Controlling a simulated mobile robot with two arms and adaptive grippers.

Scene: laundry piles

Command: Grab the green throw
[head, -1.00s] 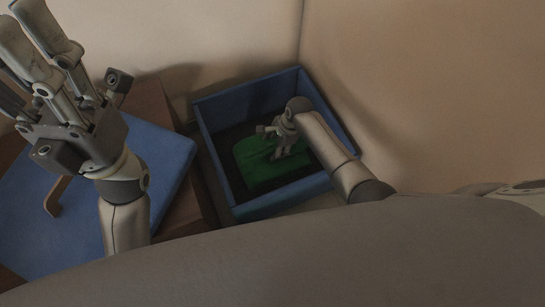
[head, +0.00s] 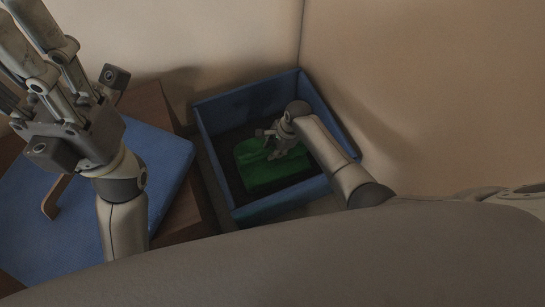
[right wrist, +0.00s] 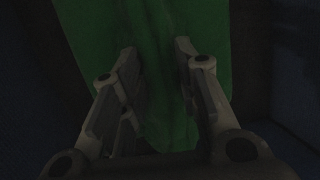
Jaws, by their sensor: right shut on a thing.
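The green throw (head: 268,172) lies folded or bunched on the dark floor of a blue open box (head: 285,203). My right gripper (head: 277,154) reaches down into the box and is shut on the throw. In the right wrist view the throw (right wrist: 150,25) fills the middle, with a ridge of cloth between the two fingers of the right gripper (right wrist: 160,70). My left gripper (head: 30,50) is raised at the upper left, away from the throw. Its fingertips are cut off by the picture's edge.
The box stands in a corner between two beige walls (head: 430,90). Left of it is a brown wooden piece (head: 190,225) with a blue flat panel (head: 165,165) on top, bearing a brown handle-like strip (head: 54,197). The box walls stand close around my right gripper.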

